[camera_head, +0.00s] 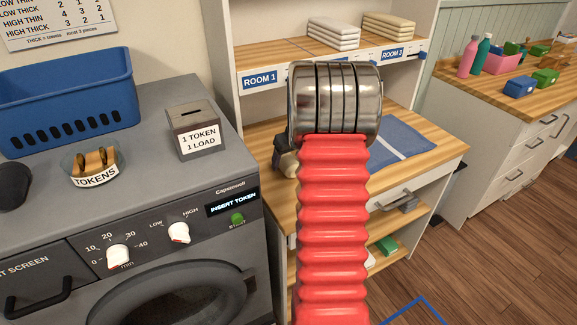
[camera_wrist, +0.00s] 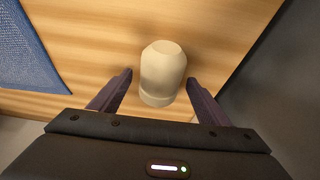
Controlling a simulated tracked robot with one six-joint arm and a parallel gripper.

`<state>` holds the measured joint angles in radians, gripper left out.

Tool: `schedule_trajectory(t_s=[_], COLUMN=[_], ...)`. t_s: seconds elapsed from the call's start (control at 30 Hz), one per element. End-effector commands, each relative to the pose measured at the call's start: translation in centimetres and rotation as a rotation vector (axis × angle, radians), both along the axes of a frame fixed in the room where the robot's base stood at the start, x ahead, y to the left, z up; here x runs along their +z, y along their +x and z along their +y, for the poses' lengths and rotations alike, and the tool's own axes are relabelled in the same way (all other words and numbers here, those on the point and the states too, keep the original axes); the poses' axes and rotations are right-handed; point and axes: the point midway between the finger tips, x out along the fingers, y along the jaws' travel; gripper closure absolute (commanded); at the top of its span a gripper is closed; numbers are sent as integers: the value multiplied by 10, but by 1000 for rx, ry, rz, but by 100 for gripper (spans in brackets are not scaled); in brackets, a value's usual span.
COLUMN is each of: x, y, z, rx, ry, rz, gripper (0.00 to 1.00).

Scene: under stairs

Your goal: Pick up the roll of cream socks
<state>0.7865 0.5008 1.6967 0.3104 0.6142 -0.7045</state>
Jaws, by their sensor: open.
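The roll of cream socks (camera_wrist: 163,72) lies on the wooden table (camera_wrist: 95,55) in the wrist view. My gripper (camera_wrist: 160,78) is open, with its two dark fingers apart, one on each side of the roll as seen from the wrist. Clear gaps show between the roll and both fingers; I cannot tell how far the fingers are above the table. In the head view my red and silver arm hides most of the gripper.
A blue mat (camera_head: 402,142) lies on the table right of my arm; its mesh edge also shows in the wrist view (camera_wrist: 25,50). The grey washing machine (camera_head: 180,205) stands close at left, carrying a token box (camera_head: 190,118) and a blue basket (camera_head: 65,95). A shelf (camera_head: 275,62) rises behind.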

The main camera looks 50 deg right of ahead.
Motion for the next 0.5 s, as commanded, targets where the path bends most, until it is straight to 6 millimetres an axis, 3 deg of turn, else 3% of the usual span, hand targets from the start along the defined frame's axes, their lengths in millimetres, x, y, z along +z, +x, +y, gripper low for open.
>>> schedule_trajectory(t_s=[0.17, 0.5], x=[-16, -17], y=[6, 7], z=[-1, -1], rx=[0, 1], ry=[1, 1], rz=[1, 0], gripper=[30, 30])
